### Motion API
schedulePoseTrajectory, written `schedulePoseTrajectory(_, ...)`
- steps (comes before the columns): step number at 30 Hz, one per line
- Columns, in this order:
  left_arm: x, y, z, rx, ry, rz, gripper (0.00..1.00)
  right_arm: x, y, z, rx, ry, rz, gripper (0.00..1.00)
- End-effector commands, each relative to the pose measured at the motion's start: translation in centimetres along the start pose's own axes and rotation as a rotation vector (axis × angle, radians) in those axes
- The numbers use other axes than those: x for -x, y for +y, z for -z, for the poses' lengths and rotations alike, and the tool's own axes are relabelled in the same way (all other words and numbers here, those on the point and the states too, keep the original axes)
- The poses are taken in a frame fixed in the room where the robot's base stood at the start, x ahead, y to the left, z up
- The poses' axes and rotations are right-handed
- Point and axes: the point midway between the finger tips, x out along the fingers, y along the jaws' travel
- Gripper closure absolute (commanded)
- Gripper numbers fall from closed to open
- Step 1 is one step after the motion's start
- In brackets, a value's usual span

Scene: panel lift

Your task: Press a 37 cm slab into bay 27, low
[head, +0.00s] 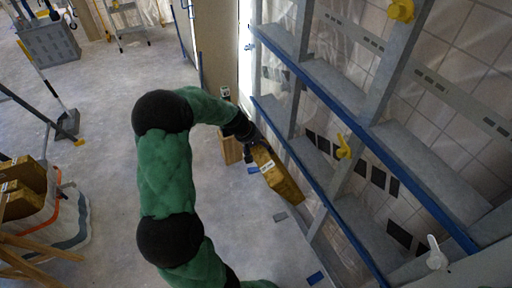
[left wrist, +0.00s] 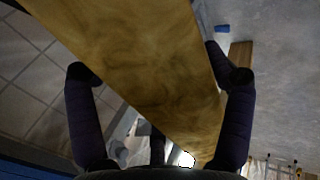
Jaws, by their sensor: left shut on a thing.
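A yellow-brown slab (head: 280,178) with a white label is held at the near face of the wall frame, tilted down to the right. The label is too small to read. My left gripper (head: 250,138) is at its upper end. In the left wrist view the slab (left wrist: 140,45) runs between the two dark fingers and fills the upper middle. The grey wall frame (head: 335,85) with blue rails stands on the right, divided into several bays. No bay number is readable, so I cannot tell which is bay 27. My right gripper is not in view.
Yellow knobs (head: 343,147) and a white handle (head: 436,252) stick out from the frame. A wooden block (head: 231,149) stands behind my left wrist. A ladder (head: 130,22) stands far back. The middle floor is mostly clear.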

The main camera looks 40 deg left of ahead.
Motion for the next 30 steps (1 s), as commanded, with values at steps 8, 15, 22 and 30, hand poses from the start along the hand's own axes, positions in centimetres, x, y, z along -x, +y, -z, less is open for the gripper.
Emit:
schedulePoseTrajectory(8, -1.0, 1.8, 0.0, -0.002, 0.0, -0.001, 0.78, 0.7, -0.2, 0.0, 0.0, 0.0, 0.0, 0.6)
schedulePoseTrajectory(15, -1.9, 3.1, 0.0, -0.002, 0.0, -0.001, 0.77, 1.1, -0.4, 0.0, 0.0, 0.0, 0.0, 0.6)
schedulePoseTrajectory(22, -2.7, 4.4, 0.0, -0.001, 0.001, -0.001, 0.77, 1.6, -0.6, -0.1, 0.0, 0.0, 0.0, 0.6)
schedulePoseTrajectory(30, -3.7, 6.0, 0.0, -0.001, 0.001, -0.001, 0.77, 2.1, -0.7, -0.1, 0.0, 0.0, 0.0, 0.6)
